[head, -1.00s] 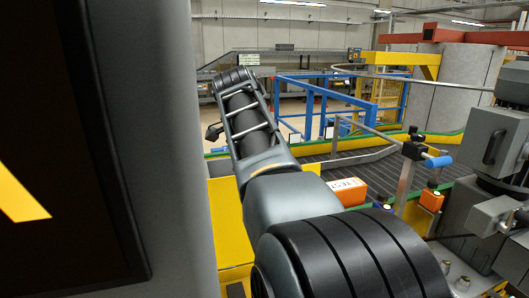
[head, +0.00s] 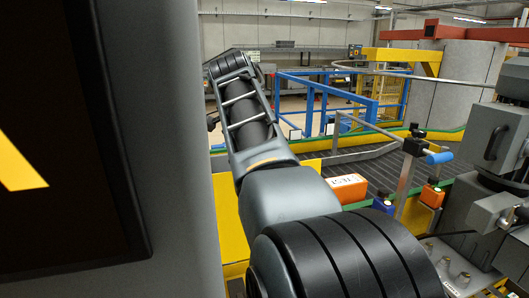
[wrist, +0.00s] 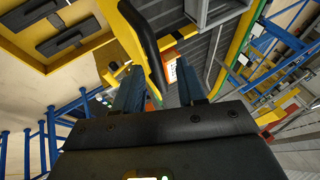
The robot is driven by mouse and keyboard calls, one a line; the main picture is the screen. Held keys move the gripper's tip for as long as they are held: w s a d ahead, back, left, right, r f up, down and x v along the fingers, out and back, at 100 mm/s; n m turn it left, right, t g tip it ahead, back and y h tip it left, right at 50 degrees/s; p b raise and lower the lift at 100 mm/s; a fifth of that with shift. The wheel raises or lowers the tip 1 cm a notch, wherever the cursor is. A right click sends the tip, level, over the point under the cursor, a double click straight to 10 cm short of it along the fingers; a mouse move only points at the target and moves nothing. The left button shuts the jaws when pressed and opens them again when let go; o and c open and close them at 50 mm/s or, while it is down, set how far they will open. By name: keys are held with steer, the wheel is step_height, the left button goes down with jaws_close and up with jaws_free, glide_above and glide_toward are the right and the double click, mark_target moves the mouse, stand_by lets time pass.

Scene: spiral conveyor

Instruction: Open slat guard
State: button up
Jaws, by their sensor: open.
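My gripper (wrist: 157,68) shows in the wrist view with its two dark fingers apart and nothing visibly clamped between them. A thick black bar, looking like a handle (wrist: 143,32), runs along a yellow panel edge (wrist: 120,38) and reaches down between the fingers in the picture. I cannot tell whether they touch it. Which part is the slat guard is not certain; the yellow edge borders the dark slatted conveyor (wrist: 196,62). In the head view the slatted conveyor (head: 385,172) lies beyond my arm, and the gripper itself is hidden.
An orange box with a white label (head: 346,187) sits at the conveyor's near edge. A post with a blue-ended clamp (head: 436,158) and grey machinery (head: 495,140) stand at the right. Blue railings (head: 325,92) are behind. A dark panel fills the left.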

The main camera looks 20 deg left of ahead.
steer(key=b+v, duration=0.1)
steer(key=v, duration=0.5)
stand_by(0.4)
